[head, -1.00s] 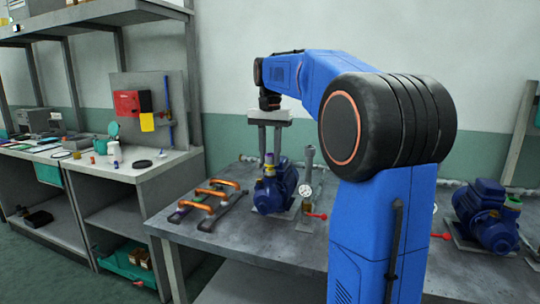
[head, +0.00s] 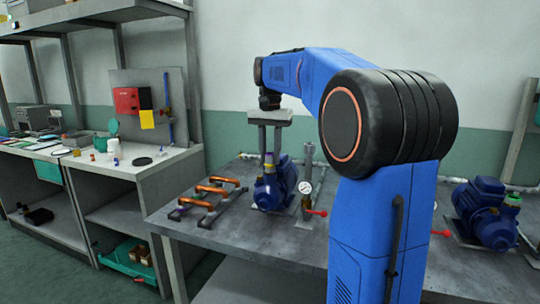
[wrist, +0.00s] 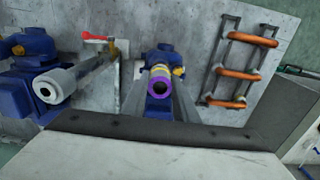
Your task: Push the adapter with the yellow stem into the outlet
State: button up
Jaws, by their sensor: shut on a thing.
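The adapter (head: 268,160), with a purple collar and some yellow, is upright at the top of the near blue pump (head: 275,190). In the wrist view the adapter (wrist: 159,80) shows end-on as a purple ring with a dark bore and yellow beside it. My gripper (head: 269,152) points straight down above the pump and is shut on the adapter, one finger on each side. The pump's outlet is hidden beneath the adapter, so I cannot tell how deep it sits.
A rack with orange bars (head: 212,190) lies left of the pump. A grey pipe with a gauge (head: 305,187) and a red-handled valve (head: 318,212) stand close on the right. A second blue pump (head: 487,212) is further right. A side bench (head: 130,165) stands left.

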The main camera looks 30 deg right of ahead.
jog(key=o, duration=1.1)
jog(key=shift+o, duration=0.2)
jog(key=shift+r, duration=2.95)
notch_tip(320, 180, up, 12)
